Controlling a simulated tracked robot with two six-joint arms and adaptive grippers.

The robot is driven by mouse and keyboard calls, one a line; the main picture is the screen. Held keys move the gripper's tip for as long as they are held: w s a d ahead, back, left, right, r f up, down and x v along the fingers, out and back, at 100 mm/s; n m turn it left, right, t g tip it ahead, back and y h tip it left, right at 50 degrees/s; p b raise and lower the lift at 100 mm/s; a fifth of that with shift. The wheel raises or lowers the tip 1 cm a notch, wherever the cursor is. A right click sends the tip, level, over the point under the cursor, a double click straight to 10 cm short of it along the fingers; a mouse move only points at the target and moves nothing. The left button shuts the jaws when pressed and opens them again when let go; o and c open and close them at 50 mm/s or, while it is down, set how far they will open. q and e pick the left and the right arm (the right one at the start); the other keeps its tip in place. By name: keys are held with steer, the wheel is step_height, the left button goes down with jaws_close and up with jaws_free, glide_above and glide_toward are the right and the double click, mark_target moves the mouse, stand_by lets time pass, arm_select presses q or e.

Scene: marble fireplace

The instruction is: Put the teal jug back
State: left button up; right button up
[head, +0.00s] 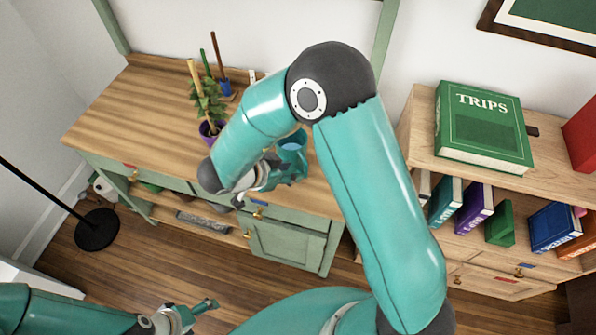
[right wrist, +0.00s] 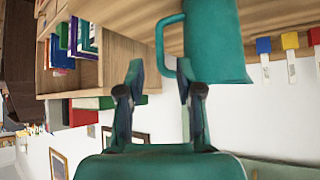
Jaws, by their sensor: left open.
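The teal jug (head: 292,146) stands on the wooden top of the green sideboard, partly hidden behind my right arm in the head view. In the head view my right gripper (head: 272,178) is at the jug's near side. My left gripper (head: 190,317) is open and empty, low over the floor, far from the jug.
A potted plant (head: 210,108) in a purple pot stands left of the jug on the sideboard (head: 130,105). A bookcase (head: 418,130) with a green TRIPS book (head: 482,128) stands at the right. A black lamp base (head: 97,230) is on the floor at left.

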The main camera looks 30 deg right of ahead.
steer(key=shift+v, duration=2.3)
